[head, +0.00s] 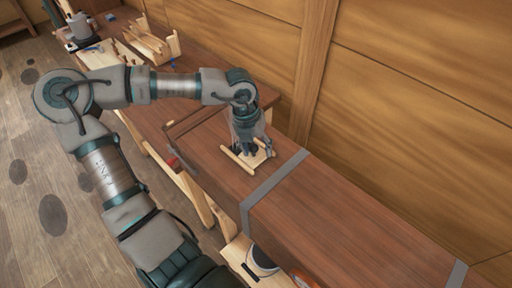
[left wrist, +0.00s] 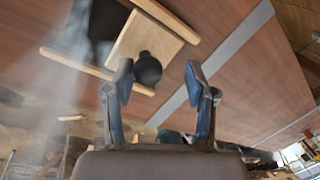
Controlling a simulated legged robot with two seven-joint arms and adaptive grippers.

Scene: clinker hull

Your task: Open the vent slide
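The vent slide (head: 262,157) is a pale wooden plate on the brown wooden top, with a pale rail along each side. In the left wrist view the plate (left wrist: 148,38) carries a round black knob (left wrist: 147,68). A dark patch (left wrist: 100,25), seemingly the vent opening, shows beside the plate between the rails. My left gripper (head: 257,148) is over the slide, pointing down. In the left wrist view my left gripper (left wrist: 157,72) is open, its fingers apart, with the knob between the tips and closer to the left one. Contact cannot be told. My right gripper is not in view.
A grey strap (head: 272,181) crosses the top to the right of the slide. A wooden wall (head: 400,90) rises behind. Wooden items (head: 150,42) and a grey pot (head: 82,26) stand at the far left. A round black-and-pale object (head: 262,261) is near the bottom.

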